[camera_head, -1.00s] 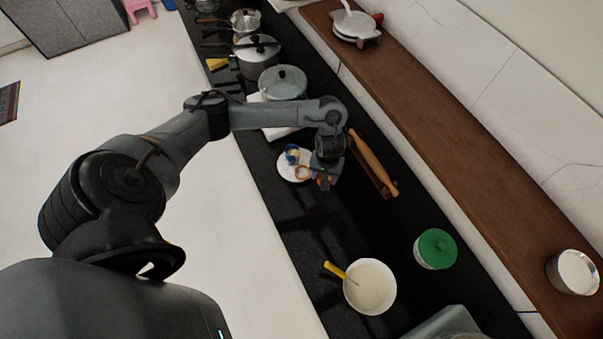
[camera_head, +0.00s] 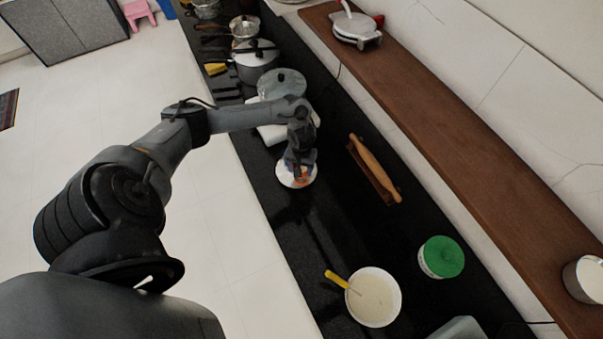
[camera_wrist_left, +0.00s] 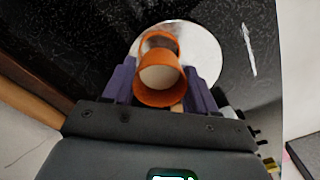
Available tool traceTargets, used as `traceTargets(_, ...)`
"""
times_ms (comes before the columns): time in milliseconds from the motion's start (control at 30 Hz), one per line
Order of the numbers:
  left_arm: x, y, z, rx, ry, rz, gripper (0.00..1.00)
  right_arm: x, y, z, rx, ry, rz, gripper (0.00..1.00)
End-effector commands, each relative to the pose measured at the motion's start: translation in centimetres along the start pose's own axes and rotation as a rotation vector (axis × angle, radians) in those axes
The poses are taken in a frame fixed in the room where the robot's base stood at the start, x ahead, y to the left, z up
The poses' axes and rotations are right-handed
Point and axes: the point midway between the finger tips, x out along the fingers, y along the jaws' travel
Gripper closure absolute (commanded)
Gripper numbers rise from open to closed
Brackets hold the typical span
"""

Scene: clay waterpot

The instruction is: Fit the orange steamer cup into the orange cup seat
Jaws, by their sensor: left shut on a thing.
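My left gripper (camera_head: 299,172) is over the white plate (camera_head: 283,180) on the black counter. In the left wrist view, its purple fingers (camera_wrist_left: 158,90) are shut on the orange steamer cup (camera_wrist_left: 160,97), one on each side. The cup's open mouth faces the camera and shows a pale inside. Just beyond it, an orange ring (camera_wrist_left: 146,40), which looks like the orange cup seat, shows over the white plate (camera_wrist_left: 205,50). The cup overlaps the ring's near side, so I cannot tell whether they touch. In the head view the gripper covers most of this. My right gripper is out of view.
A rolling pin (camera_head: 374,164) lies right of the plate. A white bowl (camera_head: 380,300) with a yellow-handled spoon and a green-lidded tub (camera_head: 441,257) stand nearer. A lidded pot (camera_head: 281,84) stands beyond my arm. The counter between plate and bowl is clear.

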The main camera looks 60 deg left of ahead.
Motion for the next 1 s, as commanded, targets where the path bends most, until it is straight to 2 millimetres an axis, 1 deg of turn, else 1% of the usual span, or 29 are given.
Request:
traceTargets(300,3.5,0.1,0.1,-0.002,-0.002,0.0,0.72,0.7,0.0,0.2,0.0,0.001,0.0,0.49)
traceTargets(400,3.9,0.1,0.0,-0.001,-0.001,0.001,0.72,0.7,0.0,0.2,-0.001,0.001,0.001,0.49)
traceTargets(667,3.9,0.1,0.0,-0.001,-0.001,0.0,0.72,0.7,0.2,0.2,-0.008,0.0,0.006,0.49)
traceTargets(1000,5.2,0.0,0.1,-0.002,0.0,-0.001,0.72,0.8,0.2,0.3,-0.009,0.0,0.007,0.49)
